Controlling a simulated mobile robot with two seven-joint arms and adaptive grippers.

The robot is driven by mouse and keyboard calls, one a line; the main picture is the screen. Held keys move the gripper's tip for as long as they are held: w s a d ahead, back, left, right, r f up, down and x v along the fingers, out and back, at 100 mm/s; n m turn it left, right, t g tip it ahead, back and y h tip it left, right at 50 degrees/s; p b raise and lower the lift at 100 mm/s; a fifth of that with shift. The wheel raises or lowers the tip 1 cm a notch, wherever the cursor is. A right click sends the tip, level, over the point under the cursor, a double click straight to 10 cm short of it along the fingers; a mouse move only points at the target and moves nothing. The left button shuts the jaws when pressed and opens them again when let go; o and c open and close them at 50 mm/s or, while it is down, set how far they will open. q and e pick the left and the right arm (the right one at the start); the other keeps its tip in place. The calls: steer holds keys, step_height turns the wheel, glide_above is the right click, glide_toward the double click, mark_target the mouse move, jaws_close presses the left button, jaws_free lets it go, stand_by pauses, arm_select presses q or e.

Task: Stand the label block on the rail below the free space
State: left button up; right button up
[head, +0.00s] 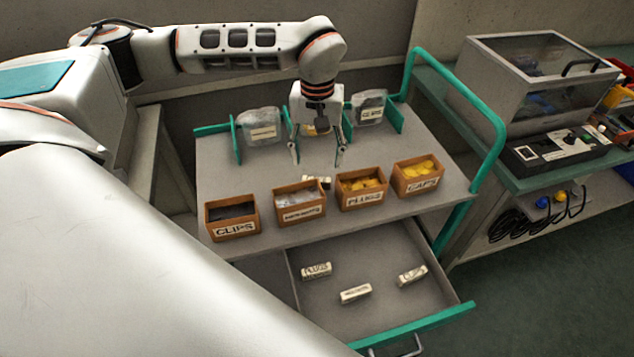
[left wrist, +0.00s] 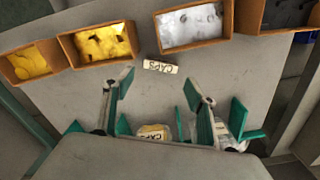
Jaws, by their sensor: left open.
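A white label block (head: 318,182) lies on the grey cart top (head: 225,165), behind the row of boxes. In the left wrist view the block (left wrist: 160,67) reads CAPS. My left gripper (head: 318,157) is above the cart top, open and empty, its fingers pointing down. In the left wrist view its fingertips (left wrist: 160,86) are spread either side of the block's line, with the block beyond them. Green dividers (head: 235,142) stand at the back with bags between them. A bag with yellow contents (left wrist: 152,133) labelled CAPS sits partly behind my gripper. I cannot make out the rail clearly.
Boxes for clips (head: 232,218), plugs (head: 361,187) and caps (head: 418,175), plus another box (head: 299,203), line the front. The open drawer (head: 385,320) holds label blocks (head: 355,293). A green handrail (head: 480,115) borders the right side.

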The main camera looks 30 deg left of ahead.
mark_target(325, 182)
arm_select(q)
step_height(325, 182, down, 7)
steer(key=shift+a, duration=0.1)
stand_by(0.3)
steer(key=c, duration=0.7)
steer(key=shift+r, duration=0.15)
steer(key=shift+c, duration=0.2)
